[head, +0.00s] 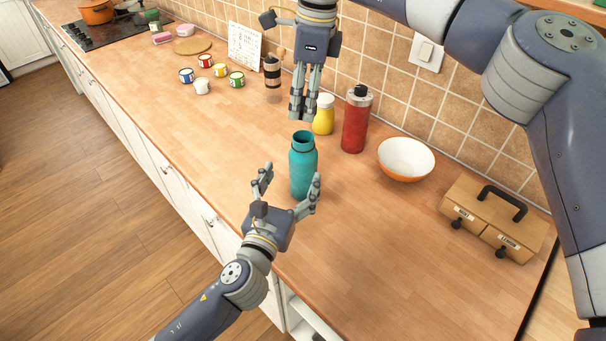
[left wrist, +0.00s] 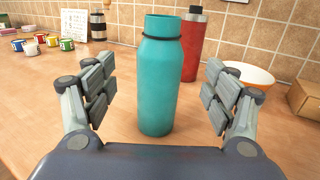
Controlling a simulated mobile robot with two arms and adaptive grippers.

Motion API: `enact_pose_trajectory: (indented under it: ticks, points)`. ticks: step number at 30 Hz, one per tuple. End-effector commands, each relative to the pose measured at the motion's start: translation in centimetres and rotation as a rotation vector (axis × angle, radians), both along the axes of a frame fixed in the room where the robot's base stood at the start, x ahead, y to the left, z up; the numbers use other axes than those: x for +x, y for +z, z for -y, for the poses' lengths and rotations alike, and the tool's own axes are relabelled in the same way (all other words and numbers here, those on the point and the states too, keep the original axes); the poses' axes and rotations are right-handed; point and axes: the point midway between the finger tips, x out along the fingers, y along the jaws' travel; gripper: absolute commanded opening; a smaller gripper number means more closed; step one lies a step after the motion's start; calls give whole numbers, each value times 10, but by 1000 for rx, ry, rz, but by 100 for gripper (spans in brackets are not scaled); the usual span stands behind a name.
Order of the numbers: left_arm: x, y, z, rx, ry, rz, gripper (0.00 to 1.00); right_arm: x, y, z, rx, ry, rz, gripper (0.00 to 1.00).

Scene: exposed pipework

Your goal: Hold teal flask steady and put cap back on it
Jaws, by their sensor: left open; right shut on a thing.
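The teal flask (head: 302,172) stands upright on the wooden counter, its mouth open, with a dark ring at its neck. It also shows in the left wrist view (left wrist: 160,85), between and a little beyond the fingers. My left gripper (head: 291,175) is open, with a finger on either side of the flask and a gap on both sides. My right gripper (head: 304,112) points down above and behind the flask mouth.
A red bottle (head: 355,122), a yellow jar (head: 323,115) and a white-and-orange bowl (head: 406,160) stand behind and right of the flask. A wooden drawer box (head: 490,222) is at the right. Several small cups (head: 203,87) are farther left. The counter in front is clear.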

Motion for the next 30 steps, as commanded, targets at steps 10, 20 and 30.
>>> enact_pose_trajectory:
  ticks: [10, 20, 30]
  points:
    - [63, 2, 21, -2, 0, 2, 78, 0, 0, 0, 0, 0, 0, 34]
    - [88, 1, 29, 0, 0, 1, 78, 0, 0, 0, 0, 0, 0, 34]
    - [89, 1, 29, -1, 0, 1, 64, 0, 0, 0, 0, 0, 0, 34]
